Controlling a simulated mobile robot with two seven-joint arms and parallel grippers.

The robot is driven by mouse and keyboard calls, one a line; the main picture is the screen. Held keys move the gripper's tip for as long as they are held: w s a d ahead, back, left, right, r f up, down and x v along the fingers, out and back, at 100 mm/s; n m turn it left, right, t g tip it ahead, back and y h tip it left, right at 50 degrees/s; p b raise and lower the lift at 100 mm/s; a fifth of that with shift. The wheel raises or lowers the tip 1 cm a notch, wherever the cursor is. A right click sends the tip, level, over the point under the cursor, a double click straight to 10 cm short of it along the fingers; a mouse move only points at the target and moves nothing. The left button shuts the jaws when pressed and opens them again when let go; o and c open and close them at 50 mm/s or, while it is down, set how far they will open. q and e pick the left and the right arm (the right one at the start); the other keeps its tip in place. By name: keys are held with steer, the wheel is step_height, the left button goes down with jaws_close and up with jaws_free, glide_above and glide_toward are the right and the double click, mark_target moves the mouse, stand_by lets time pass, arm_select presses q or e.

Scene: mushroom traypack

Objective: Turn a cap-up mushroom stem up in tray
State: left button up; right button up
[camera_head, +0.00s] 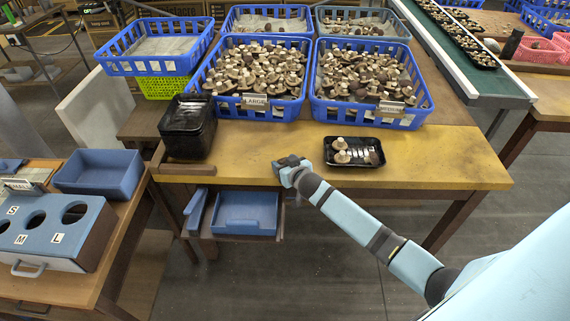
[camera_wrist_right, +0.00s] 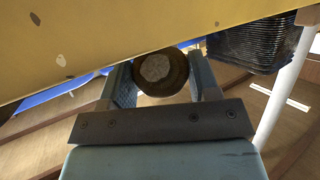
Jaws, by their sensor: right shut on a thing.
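My right gripper (camera_head: 291,162) is at the front edge of the yellow table, left of the black tray. In the right wrist view the right gripper (camera_wrist_right: 158,86) is shut on a brown mushroom (camera_wrist_right: 161,71), whose pale round stem end faces the camera. The held mushroom is too small to make out in the head view. My left gripper is not in view.
Blue crates full of mushrooms, labelled LARGE (camera_head: 255,101) and another label (camera_head: 391,107), stand behind. A stack of black trays (camera_head: 187,128) is at the table's left. A blue drawer bin (camera_head: 247,213) sits below the edge. The yellow table (camera_head: 440,165) is clear at right.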

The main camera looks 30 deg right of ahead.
step_height(320, 180, up, 3)
steer(key=p, duration=0.2)
steer(key=shift+r+p, duration=0.15)
steer(key=shift+p, duration=0.15)
step_height(320, 180, up, 2)
steer(key=shift+p, duration=0.95)
steer(key=shift+r+p, duration=0.45)
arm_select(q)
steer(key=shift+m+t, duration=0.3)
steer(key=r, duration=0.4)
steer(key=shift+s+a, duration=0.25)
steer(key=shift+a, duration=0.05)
